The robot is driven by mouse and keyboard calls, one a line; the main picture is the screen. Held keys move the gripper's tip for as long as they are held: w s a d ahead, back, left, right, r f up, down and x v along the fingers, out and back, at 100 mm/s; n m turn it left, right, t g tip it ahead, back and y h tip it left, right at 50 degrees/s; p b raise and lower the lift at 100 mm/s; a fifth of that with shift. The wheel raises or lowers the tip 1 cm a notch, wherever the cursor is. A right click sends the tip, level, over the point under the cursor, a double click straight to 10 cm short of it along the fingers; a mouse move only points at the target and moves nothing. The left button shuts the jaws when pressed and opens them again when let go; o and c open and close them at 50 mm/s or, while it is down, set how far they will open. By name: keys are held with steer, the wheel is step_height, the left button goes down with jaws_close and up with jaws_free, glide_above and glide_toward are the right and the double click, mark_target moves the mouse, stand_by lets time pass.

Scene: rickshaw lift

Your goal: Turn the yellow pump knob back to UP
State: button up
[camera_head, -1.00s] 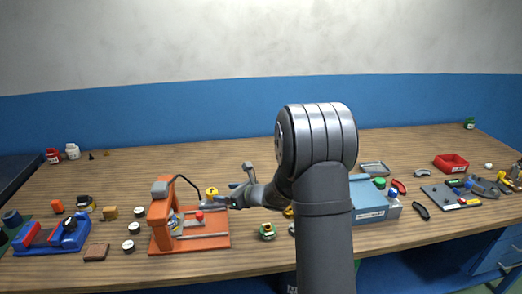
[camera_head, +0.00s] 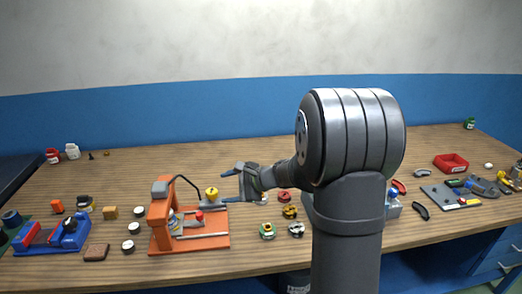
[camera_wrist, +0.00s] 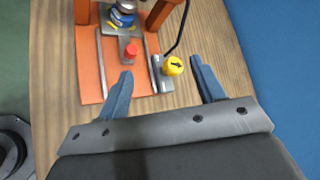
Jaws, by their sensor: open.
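The yellow pump knob (camera_head: 211,193) stands at the right side of the orange press frame (camera_head: 160,219) in the head view. In the wrist view the knob (camera_wrist: 173,66) shows its top with a black arrow mark pointing roughly right. My gripper (camera_head: 232,184) is open, just right of the knob in the head view. In the wrist view its two blue fingers lie to either side of the knob, which sits a little beyond the line between the fingertips (camera_wrist: 160,72). Neither finger visibly touches it.
A black hose (camera_head: 186,181) curves from the press top toward the knob. Several small round parts, including a red one (camera_head: 284,196), lie to the right. The table behind the press is mostly clear.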

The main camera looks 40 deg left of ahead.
step_height(320, 180, up, 14)
steer(key=a+n+t+h, duration=0.15)
steer(key=n+h, duration=0.25)
steer(key=n, duration=1.3)
steer(key=a+n+t+h, duration=0.1)
steer(key=n+t+h, duration=0.2)
steer(key=n, duration=1.3)
steer(key=x, duration=1.1)
steer(key=w+v, duration=0.1)
steer(key=v, duration=1)
steer(key=w+d+f+m, duration=0.1)
steer(key=w+d+m, duration=0.3)
steer(key=d, duration=0.5)
steer(key=shift+w+d+f+m+h, duration=0.3)
steer(key=shift+w+d, duration=0.1)
steer(key=shift+w, duration=0.25)
